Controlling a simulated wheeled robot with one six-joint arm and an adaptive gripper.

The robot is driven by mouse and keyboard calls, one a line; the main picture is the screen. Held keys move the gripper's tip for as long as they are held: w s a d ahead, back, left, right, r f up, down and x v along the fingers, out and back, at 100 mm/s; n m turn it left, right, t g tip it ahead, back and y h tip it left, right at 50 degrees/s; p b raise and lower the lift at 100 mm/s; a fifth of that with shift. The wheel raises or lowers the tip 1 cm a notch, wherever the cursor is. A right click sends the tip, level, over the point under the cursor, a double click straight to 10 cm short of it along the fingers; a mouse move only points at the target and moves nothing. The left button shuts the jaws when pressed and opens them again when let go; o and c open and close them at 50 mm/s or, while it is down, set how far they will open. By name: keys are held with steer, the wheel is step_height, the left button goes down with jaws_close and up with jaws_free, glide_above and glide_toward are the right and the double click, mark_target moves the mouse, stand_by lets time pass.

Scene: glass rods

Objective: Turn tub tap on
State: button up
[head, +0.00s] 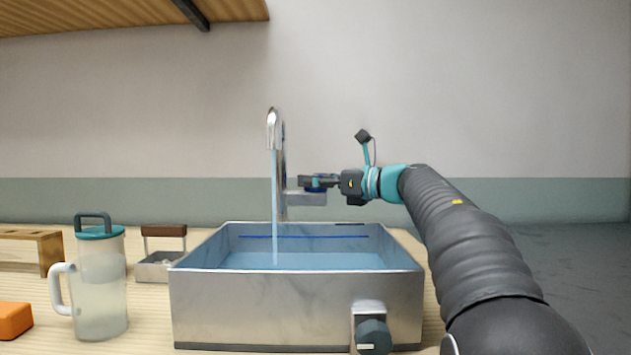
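The chrome tub tap (275,130) stands behind the metal tub (295,309). A thin stream of water (275,205) runs from its spout down into the tub, where blue water (290,260) stands. A short metal block (307,199) juts right from the tap's column, with a small blue part (316,188) on top. My gripper (308,181) reaches in from the right with its dark fingers at this blue part. From this side view I cannot tell whether the fingers are shut on it.
A dark knob (373,336) sits on the tub's front right.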

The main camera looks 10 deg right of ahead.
steer(key=shift+w+r+n+g+y+p, duration=0.1)
steer(key=shift+r+n+g+y+p, duration=0.1)
steer(key=shift+n+g+y+p, duration=0.7)
steer(key=shift+f+n+g+y+p, duration=0.15)
steer(key=shift+n+g+y+p, duration=0.35)
steer(key=shift+g, duration=0.6)
steer(key=o, duration=1.1)
steer(key=v, duration=1.2)
steer(key=shift+c, duration=0.2)
